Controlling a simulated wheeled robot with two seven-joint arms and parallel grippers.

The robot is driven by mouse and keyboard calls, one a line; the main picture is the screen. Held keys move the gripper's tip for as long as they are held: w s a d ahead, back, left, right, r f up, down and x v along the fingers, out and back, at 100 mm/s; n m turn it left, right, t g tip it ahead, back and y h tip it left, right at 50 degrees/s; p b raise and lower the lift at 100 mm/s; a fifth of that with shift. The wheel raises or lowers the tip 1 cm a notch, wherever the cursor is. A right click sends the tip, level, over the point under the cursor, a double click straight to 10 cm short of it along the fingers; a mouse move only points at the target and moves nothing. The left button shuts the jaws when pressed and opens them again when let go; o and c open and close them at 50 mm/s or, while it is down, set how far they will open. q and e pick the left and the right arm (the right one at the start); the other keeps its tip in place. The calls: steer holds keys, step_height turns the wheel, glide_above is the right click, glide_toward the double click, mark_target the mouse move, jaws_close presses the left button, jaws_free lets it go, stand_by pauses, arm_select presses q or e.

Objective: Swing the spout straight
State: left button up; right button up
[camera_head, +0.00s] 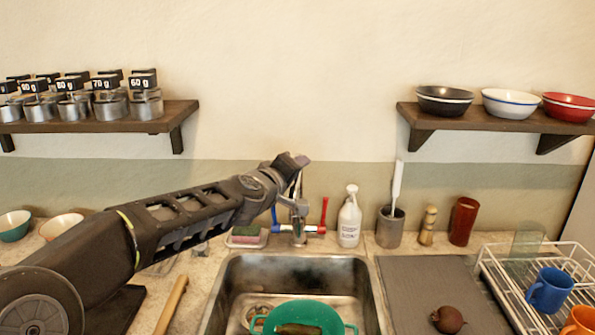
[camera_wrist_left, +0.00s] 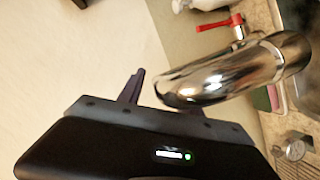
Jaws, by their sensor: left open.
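The chrome faucet (camera_head: 298,232) stands behind the sink, with a red lever on its right and a blue lever on its left. Its spout is mostly hidden behind my left arm in the head view. In the left wrist view the curved spout (camera_wrist_left: 235,76) crosses right in front of my left gripper. My left gripper (camera_head: 294,164) is open, high at the spout. One dark finger shows beside the spout end in the wrist view; the other is hidden. I cannot tell whether a finger touches the spout. My right gripper is in neither view.
The steel sink (camera_head: 232,290) holds a green colander (camera_head: 347,326) with a dark green vegetable. A white bottle (camera_head: 349,218) and a brush holder (camera_head: 390,228) stand right of the faucet. A sponge (camera_head: 246,232) lies left of it. Shelves (camera_head: 490,117) hang on both sides; the wall between is clear.

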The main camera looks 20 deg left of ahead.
arm_select(q)
steer(key=v, duration=0.6)
steer(key=shift+s, duration=0.2)
